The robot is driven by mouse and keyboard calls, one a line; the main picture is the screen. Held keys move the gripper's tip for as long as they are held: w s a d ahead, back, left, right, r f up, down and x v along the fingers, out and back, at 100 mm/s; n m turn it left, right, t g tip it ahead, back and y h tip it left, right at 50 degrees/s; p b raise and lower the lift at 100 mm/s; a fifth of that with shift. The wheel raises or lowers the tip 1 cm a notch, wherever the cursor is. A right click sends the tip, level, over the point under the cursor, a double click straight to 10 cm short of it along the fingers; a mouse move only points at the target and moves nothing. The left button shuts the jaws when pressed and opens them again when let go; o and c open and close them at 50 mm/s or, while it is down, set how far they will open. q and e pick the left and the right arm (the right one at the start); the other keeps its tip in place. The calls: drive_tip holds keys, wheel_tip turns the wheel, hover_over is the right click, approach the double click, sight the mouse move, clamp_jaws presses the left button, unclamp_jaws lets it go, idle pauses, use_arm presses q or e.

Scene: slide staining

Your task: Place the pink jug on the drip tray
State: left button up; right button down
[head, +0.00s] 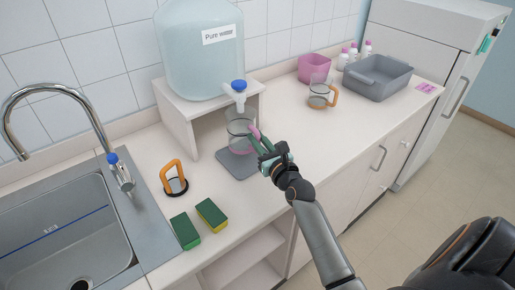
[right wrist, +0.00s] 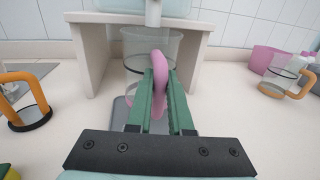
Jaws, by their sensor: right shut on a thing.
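The pink jug (head: 240,138) is a clear vessel with a pink handle and a pinkish base. It is at the grey drip tray (head: 235,168), below the tap of the water bottle. My right gripper (head: 262,146) is shut on its pink handle. In the right wrist view the green fingers (right wrist: 160,98) close around the handle (right wrist: 160,66), and the clear jug body (right wrist: 140,45) stands upright behind it. I cannot tell if the jug's base touches the tray. My left gripper is not in view.
A large bottle (head: 200,50) labelled "Pure water" stands on a white stand (head: 180,120), its tap (head: 239,92) above the jug. An orange-handled jug (head: 320,95), pink container (head: 314,68) and grey bin (head: 377,78) are right. Sponges (head: 198,222), an orange-handled item (head: 174,180) and sink (head: 55,235) are left.

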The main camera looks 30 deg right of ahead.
drive_tip(key=shift+f+b, duration=1.75)
drive_tip(key=shift+f, duration=0.2)
drive_tip(key=c, duration=0.8)
unclamp_jaws()
drive_tip(key=shift+r, duration=0.25)
drive_tip(key=s, duration=0.4)
drive_tip(key=s+a, duration=0.1)
drive_tip(key=s, duration=0.7)
drive_tip(key=shift+a+b, duration=0.2)
drive_tip(key=shift+b, duration=0.15)
